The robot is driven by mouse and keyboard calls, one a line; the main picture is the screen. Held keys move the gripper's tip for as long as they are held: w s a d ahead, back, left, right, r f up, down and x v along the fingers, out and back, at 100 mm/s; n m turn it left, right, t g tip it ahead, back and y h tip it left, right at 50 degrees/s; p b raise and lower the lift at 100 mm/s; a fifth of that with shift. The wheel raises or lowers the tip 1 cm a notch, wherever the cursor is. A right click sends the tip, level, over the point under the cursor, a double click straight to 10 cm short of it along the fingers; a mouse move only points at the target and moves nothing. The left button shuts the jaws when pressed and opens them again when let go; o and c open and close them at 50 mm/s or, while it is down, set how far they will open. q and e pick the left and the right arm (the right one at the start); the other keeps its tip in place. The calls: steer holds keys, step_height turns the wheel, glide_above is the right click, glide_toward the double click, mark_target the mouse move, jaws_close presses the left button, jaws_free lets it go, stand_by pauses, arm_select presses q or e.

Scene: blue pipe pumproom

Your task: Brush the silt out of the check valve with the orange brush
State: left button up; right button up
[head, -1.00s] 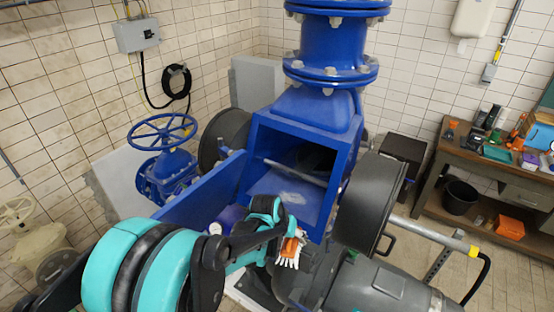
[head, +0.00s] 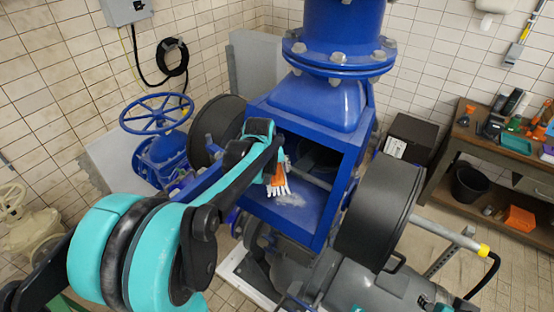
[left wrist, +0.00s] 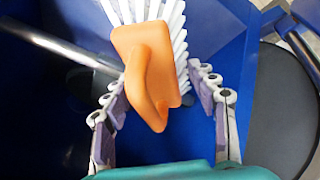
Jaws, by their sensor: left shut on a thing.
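The blue check valve (head: 311,120) stands in the middle of the head view with its square side opening facing me. A pale patch of silt (head: 291,199) lies on the opening's floor, and a metal rod (head: 314,180) crosses inside. My left gripper (head: 268,160) is at the opening's left front, shut on the orange brush (head: 279,171). In the left wrist view, the gripper's fingers (left wrist: 160,88) flank the brush's orange handle (left wrist: 150,65). The white bristles point down by the silt; I cannot tell whether they touch it. My right gripper is not seen.
A round dark cover (head: 377,212) stands open to the right of the opening. A blue handwheel (head: 157,114) is at the left. A grey motor (head: 385,287) is below right. A wooden bench (head: 465,150) with several items is at the far right.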

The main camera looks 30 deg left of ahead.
arm_select(q)
steer(key=shift+w+f+b, duration=0.1)
steer(key=shift+f+b, duration=0.2)
steer(key=shift+f, duration=0.1)
steer(key=shift+f+b, duration=1.8)
steer(key=shift+f, duration=0.75)
steer(key=shift+f+b, duration=0.85)
steer(key=shift+f, duration=0.15)
